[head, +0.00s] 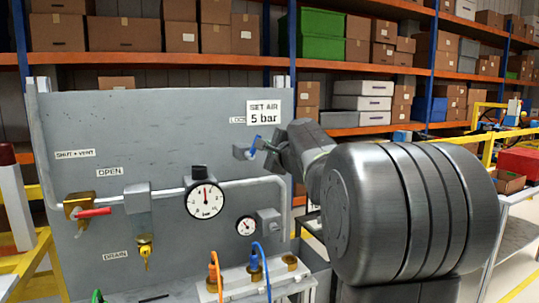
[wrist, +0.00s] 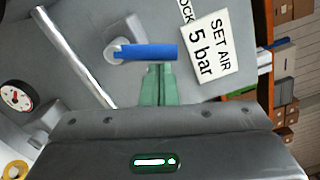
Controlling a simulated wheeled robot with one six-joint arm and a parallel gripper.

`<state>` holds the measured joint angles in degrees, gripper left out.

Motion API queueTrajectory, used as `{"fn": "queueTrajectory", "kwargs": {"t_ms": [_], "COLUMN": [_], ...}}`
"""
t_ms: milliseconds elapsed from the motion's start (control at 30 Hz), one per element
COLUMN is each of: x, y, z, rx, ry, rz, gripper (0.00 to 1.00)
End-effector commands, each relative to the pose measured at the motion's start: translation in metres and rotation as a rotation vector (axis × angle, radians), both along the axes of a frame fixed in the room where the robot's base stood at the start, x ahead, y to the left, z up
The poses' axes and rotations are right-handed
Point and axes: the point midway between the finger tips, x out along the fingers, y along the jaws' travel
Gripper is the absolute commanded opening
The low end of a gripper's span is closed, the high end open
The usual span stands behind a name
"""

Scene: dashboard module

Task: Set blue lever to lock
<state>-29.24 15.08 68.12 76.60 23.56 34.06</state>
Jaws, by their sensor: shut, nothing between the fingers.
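The blue lever (wrist: 148,51) sits on a grey round pivot (wrist: 116,52) on the panel. In the wrist view it runs from the pivot to the right, toward the sign side. In the head view the lever (head: 254,142) points upward, below the partly hidden lock label (head: 237,120). My gripper (wrist: 157,68) has its green fingers together, with nothing between them. Its tips are right beside the lever's lower edge in the wrist view; I cannot tell whether they touch. In the head view my gripper (head: 267,147) is just right of the lever.
The grey panel (head: 100,135) carries a "SET AIR 5 bar" sign (head: 264,113), a large gauge (head: 203,201), a small gauge (head: 246,226), a red-handled valve (head: 90,212) and a yellow drain valve (head: 145,250). A pipe runs along the panel below the lever. Shelves with boxes stand behind.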

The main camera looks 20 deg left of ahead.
Motion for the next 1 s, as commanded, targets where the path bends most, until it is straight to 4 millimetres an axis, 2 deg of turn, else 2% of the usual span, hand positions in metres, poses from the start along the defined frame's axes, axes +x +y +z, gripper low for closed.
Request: {"fn": "queueTrajectory", "kwargs": {"t_ms": [433,1000], "x": [-0.01,-0.012], "y": [0.009,0.011], "z": [0.009,0.011], "rx": [-0.196,-0.25], "ry": [-0.23,-0.292], "rz": [0.002,0.001], "gripper": [0.0,0.0]}}
